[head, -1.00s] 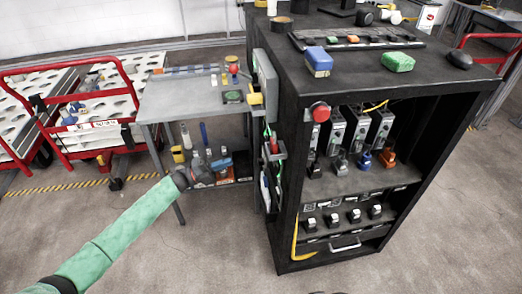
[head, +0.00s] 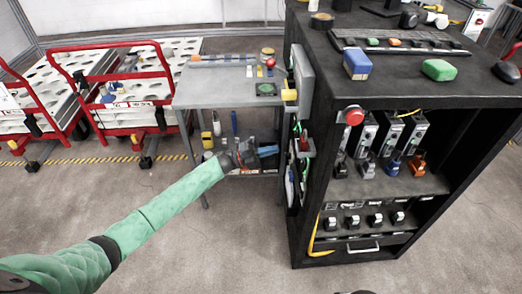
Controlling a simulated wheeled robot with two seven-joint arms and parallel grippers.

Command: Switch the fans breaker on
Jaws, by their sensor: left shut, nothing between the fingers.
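The black cabinet (head: 305,110) stands right of centre. On its lower shelf is a row of several small black-and-white switches (head: 352,222), with tiny label plates (head: 345,205) above them. The labels are too small to read, so I cannot tell which switch is the fans breaker or how each is set. My left gripper (head: 257,154) is shut and empty, left of the cabinet and apart from it, in front of the grey side table's lower shelf.
Several connectors and grey modules (head: 391,135) fill the upper shelf. The side table (head: 212,85) and red-framed carts (head: 112,85) stand left. Floor in front is clear.

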